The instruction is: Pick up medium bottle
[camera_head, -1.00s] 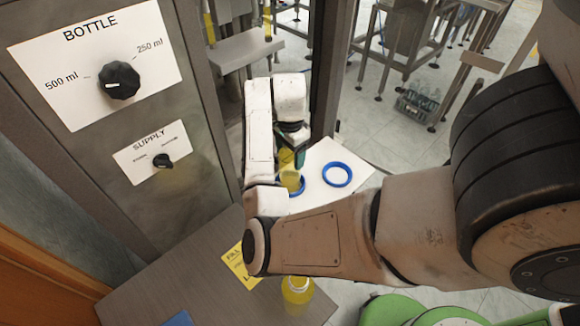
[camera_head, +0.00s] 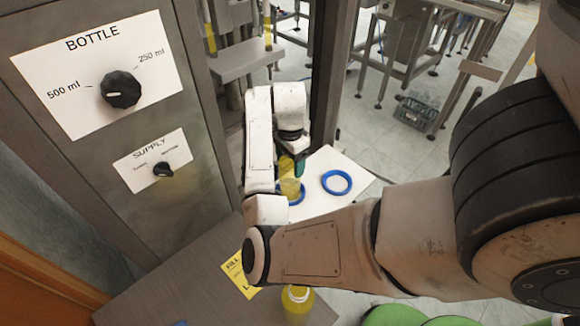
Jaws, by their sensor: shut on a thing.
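A yellow bottle (camera_head: 290,188) stands in or just above the left blue ring on the white board (camera_head: 322,171). My gripper (camera_head: 294,165) reaches down over it from above and is shut on it; my arm hides part of the grip. A second yellow bottle (camera_head: 298,301) with a pale cap stands at the front edge of the grey table, below my forearm and apart from my gripper. I cannot tell from size alone which bottle is the medium one.
A second blue ring (camera_head: 337,182) on the board is empty. A grey panel at left carries a BOTTLE knob (camera_head: 120,89) and a SUPPLY knob (camera_head: 162,169). A yellow label (camera_head: 238,277) lies on the grey table (camera_head: 190,270). A metal post stands behind the board.

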